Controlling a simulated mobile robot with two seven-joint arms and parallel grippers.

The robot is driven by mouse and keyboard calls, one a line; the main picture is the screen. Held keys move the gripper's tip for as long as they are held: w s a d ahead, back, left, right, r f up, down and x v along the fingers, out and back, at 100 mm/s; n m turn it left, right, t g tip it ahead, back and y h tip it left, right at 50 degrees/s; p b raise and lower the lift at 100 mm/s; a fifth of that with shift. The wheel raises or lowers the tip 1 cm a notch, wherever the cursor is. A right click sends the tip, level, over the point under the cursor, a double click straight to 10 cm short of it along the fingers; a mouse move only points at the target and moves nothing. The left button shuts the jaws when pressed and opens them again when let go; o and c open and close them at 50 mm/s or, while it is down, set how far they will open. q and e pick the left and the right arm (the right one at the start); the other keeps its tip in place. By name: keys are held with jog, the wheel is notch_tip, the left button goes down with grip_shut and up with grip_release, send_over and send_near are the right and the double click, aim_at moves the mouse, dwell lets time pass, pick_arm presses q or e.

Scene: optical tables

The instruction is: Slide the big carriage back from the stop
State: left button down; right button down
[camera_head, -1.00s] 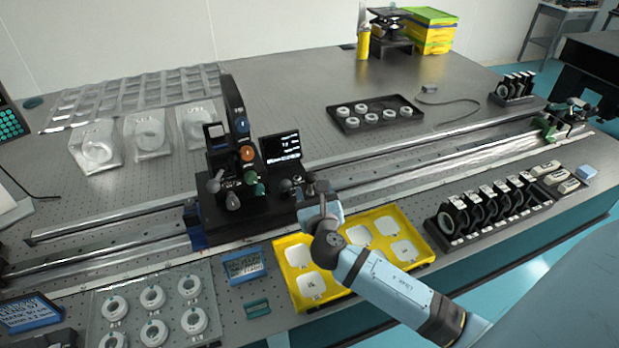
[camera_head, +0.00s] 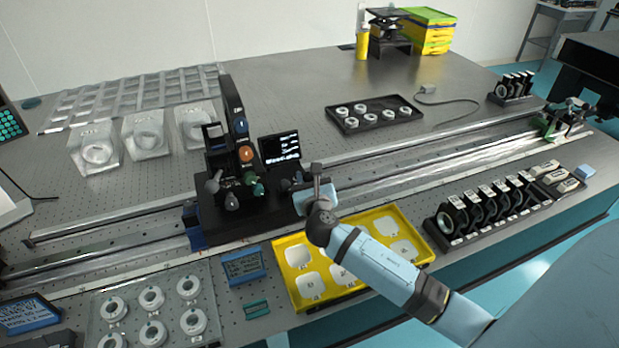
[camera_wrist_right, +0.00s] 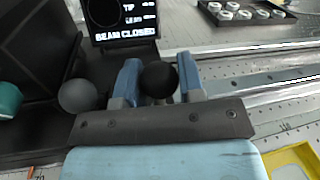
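The big carriage (camera_head: 250,205) is a black base with a tall dark panel, coloured knobs and a small screen. It sits on the rails at left of centre. A blue stop block (camera_head: 195,228) is right against its left front side. My right gripper (camera_head: 300,198) is at the carriage's right end. In the right wrist view its two blue fingers (camera_wrist_right: 160,78) stand on either side of a black ball knob (camera_wrist_right: 158,80), which fills the gap between them. The fingertips are largely hidden in the head view. My left gripper is not in view.
The rails (camera_head: 430,155) run clear to the right as far as a green-based mount (camera_head: 548,125). A yellow tray (camera_head: 285,247) lies in front, under my right arm. A rack of black-framed optics (camera_head: 480,210) stands at right. A grey knob (camera_wrist_right: 78,96) is left of the fingers.

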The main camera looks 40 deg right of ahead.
jog(key=shift+d, duration=0.15)
jog(key=s+d+p, duration=0.2)
jog(key=d, duration=0.8)
jog(key=s+d+p, duration=0.1)
jog(key=s+d, duration=0.2)
jog(key=d, duration=0.7)
jog(key=shift+p, duration=0.4)
jog(key=c, duration=0.8)
grip_release()
jog(key=shift+o, duration=0.2)
jog(key=v, duration=1.3)
jog(key=shift+s+a, duration=0.15)
jog(key=shift+s, duration=0.2)
